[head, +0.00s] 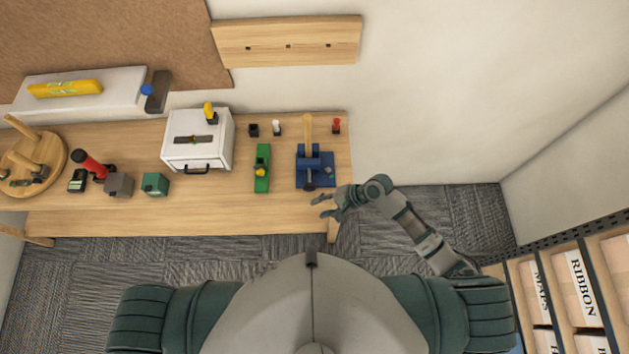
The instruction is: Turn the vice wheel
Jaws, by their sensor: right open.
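A blue vice (325,172) stands near the right end of the wooden workbench. A wooden handle (308,130) stands up at its back, held in or just behind its jaws; I cannot tell which. A small dark round part, likely the vice wheel (309,186), shows at the vice's front near the bench edge. My right gripper (320,207) is open and empty, just in front and to the right of the wheel, apart from it as far as I can see. My left gripper is out of view.
On the bench (230,217) are a green tool with a yellow knob (262,170), a white box with a drawer (198,142), a teal block (155,184), a red-handled tool (92,164) and a round wooden stand (52,153). A shelf with labelled boxes (580,285) stands at the right.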

